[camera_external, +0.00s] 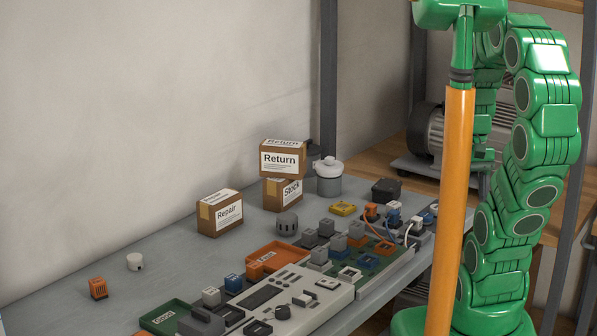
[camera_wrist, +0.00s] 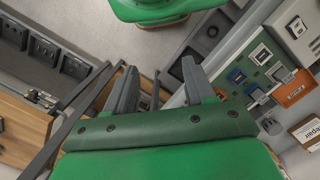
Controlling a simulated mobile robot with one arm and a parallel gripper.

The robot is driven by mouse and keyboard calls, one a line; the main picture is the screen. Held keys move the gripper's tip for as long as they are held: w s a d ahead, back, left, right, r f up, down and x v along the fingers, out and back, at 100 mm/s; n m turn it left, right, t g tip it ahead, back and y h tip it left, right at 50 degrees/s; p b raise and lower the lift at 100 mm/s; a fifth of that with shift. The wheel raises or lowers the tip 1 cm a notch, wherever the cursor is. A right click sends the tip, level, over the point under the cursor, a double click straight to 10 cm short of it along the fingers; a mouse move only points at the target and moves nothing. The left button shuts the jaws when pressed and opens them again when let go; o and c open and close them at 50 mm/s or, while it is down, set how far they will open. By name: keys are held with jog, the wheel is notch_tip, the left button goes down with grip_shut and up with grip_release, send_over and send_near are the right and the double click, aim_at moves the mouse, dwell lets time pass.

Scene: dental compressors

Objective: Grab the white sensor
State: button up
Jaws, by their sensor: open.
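My gripper's fingers are not visible in the external view.
A Repair box (camera_external: 220,213), a green tray (camera_external: 168,318), an orange tray (camera_external: 262,268) and a grey device (camera_external: 318,309) also occupy the bench (camera_external: 75,265).

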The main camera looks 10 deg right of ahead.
jog(key=w+a+f+m+y, duration=0.35)
jog(key=w+a+y, duration=0.2)
jog(key=w, duration=0.55)
jog(key=m+t+y, duration=0.5)
jog(key=m+y, duration=0.2)
jog(key=m, duration=0.6)
send_over(436, 211)
jog(key=s+a, duration=0.5)
jog(key=s, duration=0.3)
notch_tip(436, 211, down, 7)
jog(key=w+d+f+m+t, duration=0.1)
jog(key=d+f+m, duration=0.1)
jog(key=d, duration=0.1)
jog(key=w+d+f+m+t, duration=0.1)
jog(key=w+d+f+m, duration=0.1)
jog(key=d+f+m, duration=0.1)
jog(key=w+d+f+m+t, duration=0.2)
jog(key=d, duration=0.3)
jog(key=shift+w+f+m+h, duration=0.15)
jog(key=shift+f+m+h, duration=0.2)
jog(key=shift+w+d+f+m+t, duration=0.1)
jog(key=shift+d+f+m+t, duration=0.2)
jog(key=shift+f, duration=0.05)
jog(key=shift+x, duration=3.85)
jog(key=shift+w+d+f, duration=0.15)
jog(key=shift+c, duration=0.2)
jog(key=c, duration=0.7)
